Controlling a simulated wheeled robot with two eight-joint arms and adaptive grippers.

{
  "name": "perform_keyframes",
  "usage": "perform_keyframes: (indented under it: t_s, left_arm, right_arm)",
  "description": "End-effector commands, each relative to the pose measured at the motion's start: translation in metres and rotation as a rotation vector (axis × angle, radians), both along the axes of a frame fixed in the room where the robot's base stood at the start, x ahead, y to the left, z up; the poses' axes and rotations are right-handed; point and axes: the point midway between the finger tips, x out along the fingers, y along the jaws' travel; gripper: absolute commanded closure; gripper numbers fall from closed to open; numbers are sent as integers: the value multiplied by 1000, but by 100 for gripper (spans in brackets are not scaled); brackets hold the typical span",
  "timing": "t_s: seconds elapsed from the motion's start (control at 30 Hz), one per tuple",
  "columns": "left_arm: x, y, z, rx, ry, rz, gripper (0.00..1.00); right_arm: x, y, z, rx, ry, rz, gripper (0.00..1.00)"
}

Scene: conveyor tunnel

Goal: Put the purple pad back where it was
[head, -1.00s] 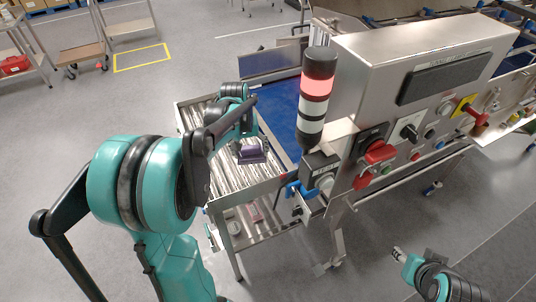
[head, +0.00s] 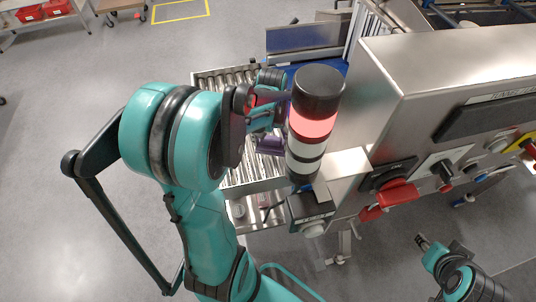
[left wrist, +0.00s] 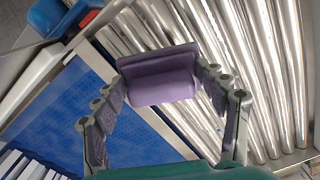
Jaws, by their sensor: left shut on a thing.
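A purple pad (left wrist: 160,78) sits between the fingers of my left gripper (left wrist: 163,68) in the left wrist view, and the gripper is shut on it. In the head view the pad (head: 270,145) shows small over the rollers, partly hidden by the signal tower. My left gripper (head: 266,125) is there largely hidden by its own arm. I cannot tell whether the pad touches the rollers. My right gripper (head: 424,243) is at the lower right, away from the pad; its fingers are too small to read.
Metal rollers (left wrist: 265,70) lie beside a blue belt (left wrist: 60,95). The signal tower (head: 312,120) stands close to the right of my left gripper. A steel control cabinet (head: 400,75) with a red switch (head: 390,198) fills the right.

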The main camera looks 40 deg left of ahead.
Motion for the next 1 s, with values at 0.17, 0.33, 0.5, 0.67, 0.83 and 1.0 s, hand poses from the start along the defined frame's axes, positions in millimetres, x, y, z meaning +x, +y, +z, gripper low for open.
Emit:
perform_keyframes:
  t_s: [0.17,0.33,0.5,0.67,0.83,1.0]
  left_arm:
    - [-19,-1,-12,0,0,1,62]
    - [-21,-1,-32,0,0,0,62]
    - [-20,-1,-52,0,0,0,62]
    - [-21,-1,-53,0,0,0,67]
    - [-21,-1,-53,0,0,0,12]
    - [-21,-1,-52,0,0,0,7]
  right_arm:
    - [0,0,-1,0,0,0,60]
    - [0,0,-6,0,0,0,60]
    - [0,0,-10,0,0,0,60]
    - [0,0,-10,0,0,0,60]
    - [0,0,-10,0,0,0,60]
    - [0,0,-10,0,0,0,60]
